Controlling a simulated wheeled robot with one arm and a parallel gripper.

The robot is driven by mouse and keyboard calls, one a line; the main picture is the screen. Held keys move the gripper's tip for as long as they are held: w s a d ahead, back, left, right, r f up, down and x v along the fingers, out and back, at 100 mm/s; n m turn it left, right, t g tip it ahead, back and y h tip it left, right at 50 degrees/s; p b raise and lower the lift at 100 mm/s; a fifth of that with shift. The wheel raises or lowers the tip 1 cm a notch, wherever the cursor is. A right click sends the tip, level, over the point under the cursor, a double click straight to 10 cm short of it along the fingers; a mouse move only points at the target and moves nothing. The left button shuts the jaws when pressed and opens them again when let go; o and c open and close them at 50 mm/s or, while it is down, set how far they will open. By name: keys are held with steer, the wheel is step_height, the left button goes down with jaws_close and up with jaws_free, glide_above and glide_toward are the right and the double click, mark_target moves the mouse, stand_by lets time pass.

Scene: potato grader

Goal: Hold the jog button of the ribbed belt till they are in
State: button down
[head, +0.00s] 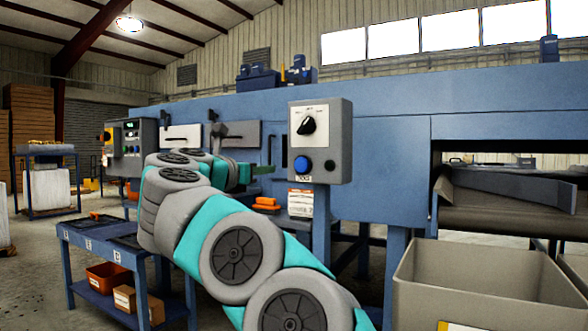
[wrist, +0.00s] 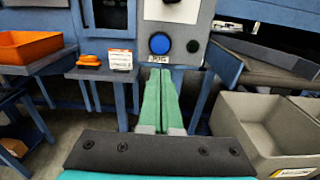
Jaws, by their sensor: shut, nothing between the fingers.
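The grey control box (head: 319,141) has a black selector knob (head: 307,124) at the top and a blue button (head: 302,165) below it, with a small label under the button. The blue button (wrist: 159,43) is also in the wrist view, just beyond my fingertips. My gripper (head: 268,169) is shut and empty, its green fingers pointing at the box. In the head view its tips are left of the blue button and appear apart from it. In the wrist view my gripper (wrist: 159,75) points just below the button. A dark belt (head: 510,217) runs at the right; I cannot make out ribs. No potatoes are visible.
A grey crate (head: 480,300) stands at the front right, below the belt's end. A smaller dark button (head: 330,165) is right of the blue one. Orange objects (head: 266,204) lie beside a label card (head: 300,204) under the box. A blue bench (head: 90,243) is at the left.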

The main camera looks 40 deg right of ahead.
steer(key=shift+d, duration=0.1)
steer(key=p, duration=0.3)
glide_toward(300, 165)
steer(key=x, duration=0.5)
steer(key=shift+w+d+r, duration=0.1)
steer(key=shift+x, duration=0.75)
